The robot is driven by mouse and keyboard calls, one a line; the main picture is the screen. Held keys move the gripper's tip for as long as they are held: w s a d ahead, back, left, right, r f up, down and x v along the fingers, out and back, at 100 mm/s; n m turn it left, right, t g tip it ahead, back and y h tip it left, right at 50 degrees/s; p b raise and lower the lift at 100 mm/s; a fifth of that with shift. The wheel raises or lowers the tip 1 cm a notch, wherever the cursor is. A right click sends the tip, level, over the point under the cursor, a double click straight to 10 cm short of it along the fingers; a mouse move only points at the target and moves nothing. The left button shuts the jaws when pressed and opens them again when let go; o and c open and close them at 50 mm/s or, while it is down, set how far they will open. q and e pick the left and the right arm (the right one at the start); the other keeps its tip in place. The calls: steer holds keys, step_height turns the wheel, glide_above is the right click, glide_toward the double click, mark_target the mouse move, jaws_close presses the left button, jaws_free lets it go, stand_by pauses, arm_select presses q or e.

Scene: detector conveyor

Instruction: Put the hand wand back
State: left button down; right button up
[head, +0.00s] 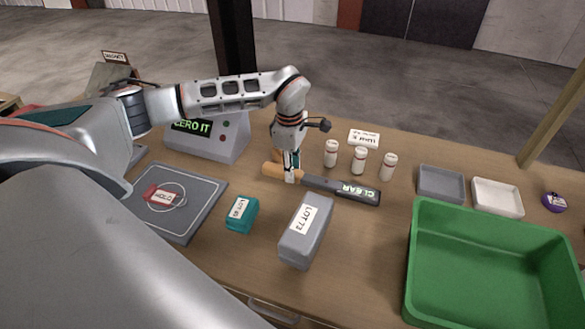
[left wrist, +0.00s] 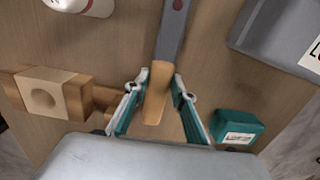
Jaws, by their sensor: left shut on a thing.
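The hand wand (head: 340,190) has a tan handle and a dark grey body with a lit panel reading CLEAR. It lies across the middle of the table in the head view, its handle to the left. My left gripper (head: 290,174) points down and is shut on the handle. In the left wrist view the gripper (left wrist: 158,95) has a teal finger on each side of the tan handle (left wrist: 155,100). I cannot tell whether the wand touches the table. A wooden block with a round recess (left wrist: 42,98) stands left of the gripper in the left wrist view. My right gripper is not in view.
Several white bottles (head: 359,161) stand behind the wand. A grey LOT 73 box (head: 306,240) and a teal box (head: 241,215) are in front. A grey scale-like plate (head: 200,205) and display box (head: 225,143) are left. A green bin (head: 420,265) and small trays (head: 441,184) are right.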

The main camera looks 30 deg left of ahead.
arm_select(q)
steer(key=c, duration=1.7)
jaws_free()
steer(key=shift+f, duration=0.15)
step_height(320, 180, up, 12)
steer(key=b, duration=0.1)
steer(key=shift+a, duration=0.2)
steer(key=shift+s, duration=0.15)
